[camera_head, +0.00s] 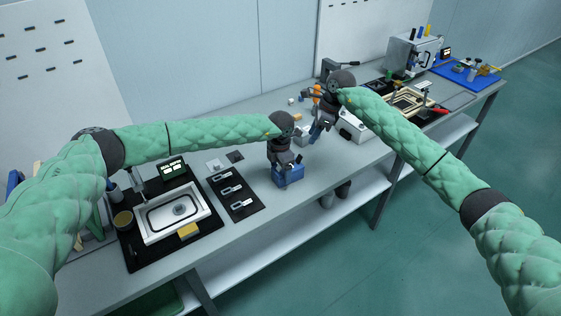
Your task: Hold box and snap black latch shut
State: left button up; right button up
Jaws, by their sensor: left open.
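A small blue box (289,176) stands on the grey bench near its front edge, in the middle of the head view. My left gripper (285,160) points down at the top of the box and hides part of it. It is open; I cannot tell whether its fingers touch the box. My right gripper (316,132) is behind and to the right of the box, over the bench and apart from the box. Its fingers are too small to read. I cannot make out the black latch.
A white sink tray (156,224) on a black mat and a dark panel with several light handles (228,185) lie left of the box. Small orange and white pieces lie behind. Bare bench surrounds the blue box.

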pick_arm(q)
jog(key=shift+f, duration=0.6)
jog(key=c, duration=1.2)
jog(key=shift+c, duration=0.7)
pick_arm(e)
jog(key=shift+c, duration=1)
jog(key=shift+f, duration=0.1)
jog(key=c, duration=0.4)
jog(key=shift+s+a+f, duration=0.15)
jog(key=shift+s+f, duration=0.05)
jog(key=shift+f, duration=0.05)
grip_shut()
jog(key=s+a+f+n+t+y, duration=0.2)
jog(key=s+a+f+n+y, duration=0.3)
jog(key=f+y, duration=0.4)
pick_arm(q)
jog(key=shift+r, duration=0.1)
pick_arm(e)
jog(key=s+d+f+t, duration=0.1)
jog(key=d+f+t, duration=0.1)
jog(key=d+t, duration=0.3)
jog(key=s+d+f+m+t, duration=0.1)
jog(key=d+f+t, duration=0.1)
jog(key=d+t, duration=0.4)
jog(key=shift+s+d+t, duration=0.25)
jog(key=shift+s+t, duration=0.1)
jog(key=shift+t, duration=0.15)
